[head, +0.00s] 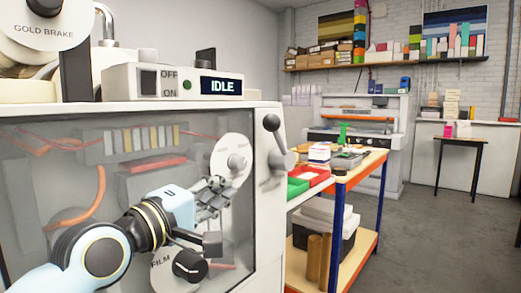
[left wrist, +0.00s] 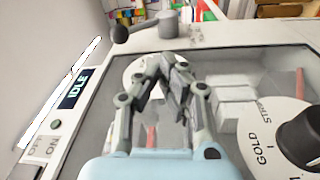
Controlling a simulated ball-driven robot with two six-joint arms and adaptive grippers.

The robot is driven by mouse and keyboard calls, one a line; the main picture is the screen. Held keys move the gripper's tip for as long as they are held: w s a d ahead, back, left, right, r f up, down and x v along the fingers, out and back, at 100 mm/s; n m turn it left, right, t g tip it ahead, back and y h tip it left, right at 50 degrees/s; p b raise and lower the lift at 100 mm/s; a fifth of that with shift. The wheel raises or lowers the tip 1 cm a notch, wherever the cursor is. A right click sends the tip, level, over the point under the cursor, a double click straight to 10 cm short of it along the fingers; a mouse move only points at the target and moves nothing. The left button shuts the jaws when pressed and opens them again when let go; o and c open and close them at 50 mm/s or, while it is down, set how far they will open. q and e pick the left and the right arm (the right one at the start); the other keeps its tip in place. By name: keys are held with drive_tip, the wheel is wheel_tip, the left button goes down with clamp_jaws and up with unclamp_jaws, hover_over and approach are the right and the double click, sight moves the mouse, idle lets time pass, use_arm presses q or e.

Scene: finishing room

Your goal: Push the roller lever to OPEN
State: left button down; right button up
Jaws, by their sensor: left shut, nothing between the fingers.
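The roller lever is a grey arm with a dark ball knob (head: 271,122) on the right side of the white machine. Its arm runs down to a round pivot (head: 281,163), with the knob up and tilted slightly left. It also shows in the left wrist view, its knob (left wrist: 121,34) at the upper left beyond my fingers. No OPEN mark is readable. My left gripper (head: 222,190) is shut and empty in front of the machine's clear window, left of and below the lever, apart from it. It shows in the left wrist view (left wrist: 177,82). My right gripper is not in view.
The machine has an IDLE display (head: 222,87), a green light and an OFF/ON switch on top. A black dial (head: 188,264) sits low on its front. A workbench (head: 362,168) with red and green trays stands to the right. Grey floor (head: 420,235) beyond is clear.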

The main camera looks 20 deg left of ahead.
use_arm(q)
drive_tip(key=r, duration=0.1)
drive_tip(key=r+n+t, duration=0.1)
drive_tip(key=r, duration=0.1)
drive_tip(key=r+n+t, duration=0.1)
drive_tip(key=r, duration=0.1)
drive_tip(key=shift+w+a+r, duration=0.15)
drive_tip(key=shift+w+a, duration=0.1)
drive_tip(key=shift+w, duration=0.05)
approach(267, 127)
drive_tip(key=x, duration=0.7)
drive_tip(key=shift+w+b, duration=0.2)
drive_tip(key=shift+b, duration=0.1)
